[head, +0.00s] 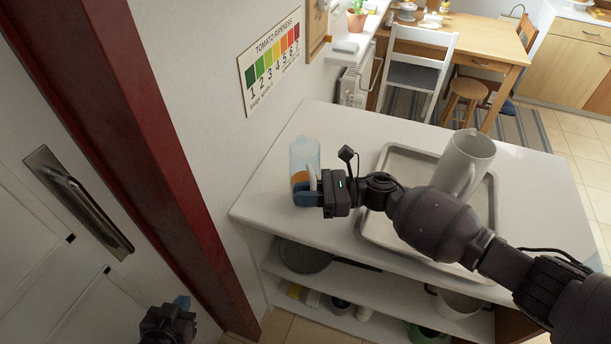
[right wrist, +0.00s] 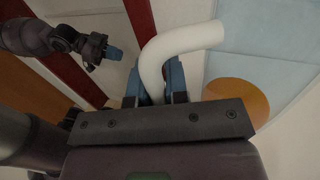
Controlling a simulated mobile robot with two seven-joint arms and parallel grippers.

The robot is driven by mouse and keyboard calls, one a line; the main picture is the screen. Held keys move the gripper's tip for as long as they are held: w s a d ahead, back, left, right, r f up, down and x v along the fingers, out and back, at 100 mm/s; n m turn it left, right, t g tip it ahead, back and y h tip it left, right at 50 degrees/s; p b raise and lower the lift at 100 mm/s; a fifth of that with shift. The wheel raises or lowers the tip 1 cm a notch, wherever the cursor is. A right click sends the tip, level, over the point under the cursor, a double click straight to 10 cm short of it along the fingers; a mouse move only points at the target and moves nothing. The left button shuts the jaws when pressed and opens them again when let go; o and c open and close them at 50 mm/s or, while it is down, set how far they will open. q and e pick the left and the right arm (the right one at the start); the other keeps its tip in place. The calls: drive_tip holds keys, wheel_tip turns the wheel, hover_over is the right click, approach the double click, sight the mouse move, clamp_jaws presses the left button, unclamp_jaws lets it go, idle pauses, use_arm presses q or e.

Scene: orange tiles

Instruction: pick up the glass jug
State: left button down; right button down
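The glass jug (head: 304,153) is clear, with an orange patch low on its side and a white handle. It stands upright at the left end of the white counter, near the wall. My right gripper (head: 307,198) reaches it from the right, its blue fingers at the handle. In the right wrist view the white handle (right wrist: 177,44) fills the gap between the blue fingers, which look shut on it. The jug's base is partly hidden by the gripper. My left gripper (head: 180,306) is low at the left, away from the jug; its finger opening is unclear.
A metal tray (head: 400,157) with a large white pitcher (head: 463,160) on it lies right of the jug, beneath my right arm. The wall with a tomato chart (head: 270,65) is close on the left. Pans stand on the counter's lower shelf (head: 345,283).

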drive_tip(key=shift+r, duration=0.25)
idle(0.3)
